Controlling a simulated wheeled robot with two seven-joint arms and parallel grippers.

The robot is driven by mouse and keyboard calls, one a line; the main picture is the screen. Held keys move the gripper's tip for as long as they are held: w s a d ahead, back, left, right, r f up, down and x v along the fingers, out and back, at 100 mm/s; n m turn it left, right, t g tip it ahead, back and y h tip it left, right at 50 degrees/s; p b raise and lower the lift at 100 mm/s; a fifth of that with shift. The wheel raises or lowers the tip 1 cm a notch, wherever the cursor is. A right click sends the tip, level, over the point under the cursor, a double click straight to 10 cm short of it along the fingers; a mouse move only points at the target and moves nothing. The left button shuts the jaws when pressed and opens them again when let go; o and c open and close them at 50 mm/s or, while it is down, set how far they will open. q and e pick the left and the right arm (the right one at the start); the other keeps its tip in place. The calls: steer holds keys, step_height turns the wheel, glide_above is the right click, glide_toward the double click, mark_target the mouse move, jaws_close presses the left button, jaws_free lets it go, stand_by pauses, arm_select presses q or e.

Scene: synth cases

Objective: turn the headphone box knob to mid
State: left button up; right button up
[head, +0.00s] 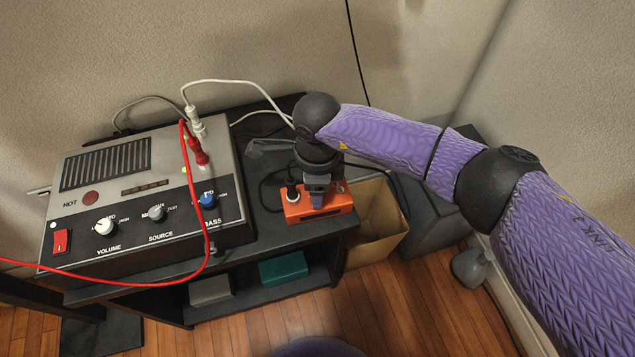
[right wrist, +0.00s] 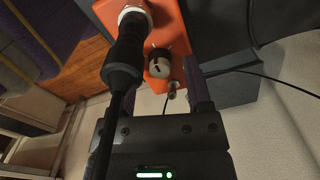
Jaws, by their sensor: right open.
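The orange headphone box (head: 333,207) sits on the right end of the dark shelf top. In the right wrist view the box (right wrist: 174,22) carries a knob (right wrist: 161,64) with a pale cap and a dark mark; its setting cannot be read. A black plug (right wrist: 125,57) stands in a white-ringed socket beside the knob. My right gripper (head: 317,197) is above the box and hides the knob in the head view. In the right wrist view its open fingers (right wrist: 163,84) are on either side of the knob's line; contact cannot be told. My left gripper is out of view.
A cardboard bin (head: 378,225) stands right of the shelf. The wall is close behind.

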step_height(320, 180, up, 10)
steer(key=p, duration=0.4)
steer(key=shift+f, duration=0.15)
